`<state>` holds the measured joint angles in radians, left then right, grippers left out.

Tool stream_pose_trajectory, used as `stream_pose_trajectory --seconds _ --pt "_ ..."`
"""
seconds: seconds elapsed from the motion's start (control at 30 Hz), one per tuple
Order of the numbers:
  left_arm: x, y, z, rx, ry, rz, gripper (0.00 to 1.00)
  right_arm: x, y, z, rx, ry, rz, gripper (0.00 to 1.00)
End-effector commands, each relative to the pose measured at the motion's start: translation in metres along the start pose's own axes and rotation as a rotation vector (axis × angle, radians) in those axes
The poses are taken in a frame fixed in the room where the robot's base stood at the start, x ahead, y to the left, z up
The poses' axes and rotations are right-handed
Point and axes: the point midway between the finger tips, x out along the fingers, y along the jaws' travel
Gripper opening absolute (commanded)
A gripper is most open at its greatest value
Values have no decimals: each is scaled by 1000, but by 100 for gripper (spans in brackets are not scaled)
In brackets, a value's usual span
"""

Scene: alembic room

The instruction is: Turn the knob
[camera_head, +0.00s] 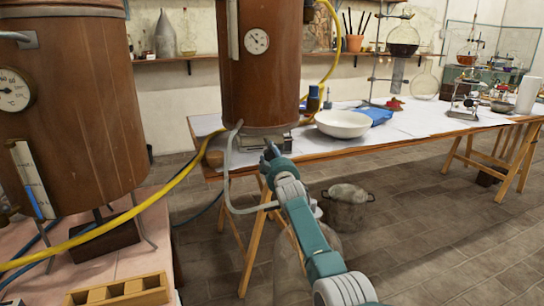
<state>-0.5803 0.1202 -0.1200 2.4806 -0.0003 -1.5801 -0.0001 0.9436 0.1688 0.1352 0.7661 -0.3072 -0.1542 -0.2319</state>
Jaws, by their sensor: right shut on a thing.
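A copper-brown cylindrical vessel (262,85) with a round dial (256,41) stands at the near edge of the long table. My right arm reaches up from the bottom of the picture. Its dark gripper (271,150) is at the foot of this vessel, by a small metal fitting (252,143) under it. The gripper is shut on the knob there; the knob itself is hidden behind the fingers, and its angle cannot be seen. My left gripper is out of view.
A second copper vessel (75,110) stands on a pink-topped table (130,262) at left. A yellow hose (150,198) runs between the vessels. A white bowl (342,124) and glassware stand on the long table.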

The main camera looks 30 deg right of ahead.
Motion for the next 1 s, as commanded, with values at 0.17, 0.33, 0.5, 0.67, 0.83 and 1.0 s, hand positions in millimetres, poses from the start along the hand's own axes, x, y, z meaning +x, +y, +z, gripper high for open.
stream_pose_trajectory --seconds 0.17,0.33,0.5,0.67,0.83,1.0 --pt "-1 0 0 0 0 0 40 0 1 3 85 -5 1 19" --pt "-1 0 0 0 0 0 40 0 0 3 130 -5 0 19" --pt "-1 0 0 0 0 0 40 0 0 4 145 -6 0 19" --pt "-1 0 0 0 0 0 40 0 -1 4 147 -7 -1 19" --pt "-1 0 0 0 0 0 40 0 -1 4 146 -7 -1 19" --pt "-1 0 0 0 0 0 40 0 -1 4 144 -6 -1 64"
